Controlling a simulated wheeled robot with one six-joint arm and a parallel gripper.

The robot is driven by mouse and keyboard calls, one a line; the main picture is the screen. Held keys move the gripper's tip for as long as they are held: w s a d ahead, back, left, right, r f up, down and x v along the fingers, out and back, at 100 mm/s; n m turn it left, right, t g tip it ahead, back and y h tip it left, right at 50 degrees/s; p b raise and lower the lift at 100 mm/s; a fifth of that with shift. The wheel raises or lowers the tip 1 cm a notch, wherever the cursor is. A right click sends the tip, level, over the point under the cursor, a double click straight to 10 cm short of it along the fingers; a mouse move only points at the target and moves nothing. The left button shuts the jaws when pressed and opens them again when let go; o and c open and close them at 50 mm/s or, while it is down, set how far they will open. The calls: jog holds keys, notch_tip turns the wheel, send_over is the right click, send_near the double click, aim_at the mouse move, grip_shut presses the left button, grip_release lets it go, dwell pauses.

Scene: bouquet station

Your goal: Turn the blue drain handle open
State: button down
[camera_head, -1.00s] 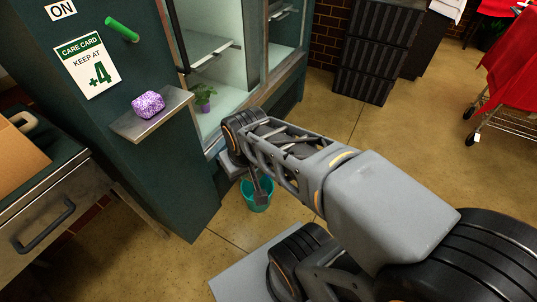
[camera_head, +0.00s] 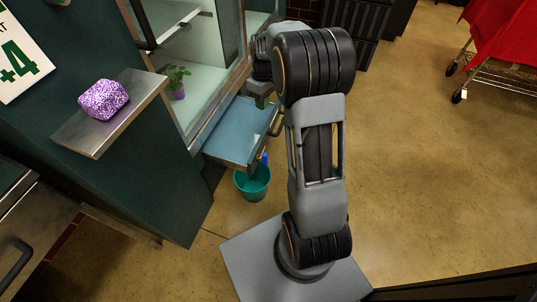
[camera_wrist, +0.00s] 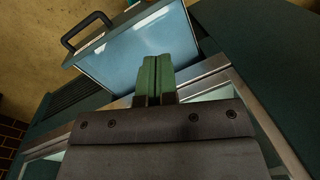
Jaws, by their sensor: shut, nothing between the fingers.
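The small blue drain handle (camera_head: 264,158) shows under the front of a shallow tray (camera_head: 238,128), just above a teal bucket (camera_head: 252,182). The tray sticks out below the glass case and looks filled with pale blue water; its dark pull shows in the wrist view (camera_wrist: 84,30). My gripper (camera_head: 262,103) is at the far side of the tray, up and away from the drain handle, partly behind my arm. In the wrist view the green fingers (camera_wrist: 153,75) are together, empty, over the near edge of the tray. The drain handle is not visible there.
A metal shelf (camera_head: 92,136) with a purple speckled block (camera_head: 104,99) juts from the green cabinet at left. A small potted plant (camera_head: 177,82) stands in the glass case. A cart with red cloth (camera_head: 493,42) is at right. Open floor lies between.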

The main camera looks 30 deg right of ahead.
aim_at(262, 158)
jog(key=w+d+f+n+g+y+b, duration=0.15)
jog(key=d+f, duration=0.25)
jog(key=f, duration=0.5)
jog(key=w+d+f+n+b, duration=0.2)
jog(key=w+d+f, duration=0.15)
jog(key=f, duration=0.45)
jog(key=s+a+f+b, duration=0.4)
jog(key=s+a+f, duration=0.1)
jog(key=f, duration=0.4)
jog(key=shift+s+a+f+b, duration=0.25)
jog(key=shift+f+b, duration=0.1)
jog(key=shift+s+d+m, duration=0.1)
jog(key=shift+m, duration=0.15)
